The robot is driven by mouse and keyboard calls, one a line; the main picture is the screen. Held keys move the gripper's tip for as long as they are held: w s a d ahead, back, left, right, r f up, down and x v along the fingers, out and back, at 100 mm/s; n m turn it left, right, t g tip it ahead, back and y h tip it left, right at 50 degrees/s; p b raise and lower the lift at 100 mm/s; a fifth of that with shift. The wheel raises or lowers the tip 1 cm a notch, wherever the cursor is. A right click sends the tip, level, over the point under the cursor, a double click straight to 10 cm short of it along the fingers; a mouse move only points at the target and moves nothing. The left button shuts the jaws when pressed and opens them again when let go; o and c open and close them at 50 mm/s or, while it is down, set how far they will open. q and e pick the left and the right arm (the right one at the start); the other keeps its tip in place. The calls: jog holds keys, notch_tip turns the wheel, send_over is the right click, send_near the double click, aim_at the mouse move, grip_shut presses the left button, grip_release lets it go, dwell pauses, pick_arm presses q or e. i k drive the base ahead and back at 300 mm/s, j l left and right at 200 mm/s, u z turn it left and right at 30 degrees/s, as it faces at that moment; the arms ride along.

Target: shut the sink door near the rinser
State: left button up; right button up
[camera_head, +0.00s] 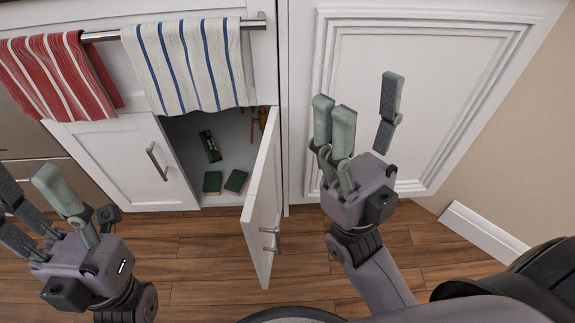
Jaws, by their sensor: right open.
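The white sink door (259,212) stands open, swung out from the cabinet on its right-hand hinge side. Its metal handle (270,240) is near the lower end in the picture. The open cabinet (228,128) shows its inside to the left of the door. My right gripper (360,108) is open and empty, to the right of the door and in front of a white panel. My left gripper (30,192) is at the left edge, its fingers apart and nothing between them, well left of the door. No rinser can be made out.
A closed door (122,165) is left of the opening. A striped blue towel (190,62) and a red towel (55,75) hang above. Wooden floor (200,255) is clear below.

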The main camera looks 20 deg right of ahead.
aim_at(260, 218)
jog(key=k+l, duration=0.1)
jog(key=l, duration=0.4)
jog(key=k+l+u, duration=0.1)
jog(key=k+l, duration=0.15)
jog(key=l, duration=0.15)
jog(key=k+l+u, duration=0.1)
jog(key=k+l, duration=0.15)
jog(key=l, duration=0.1)
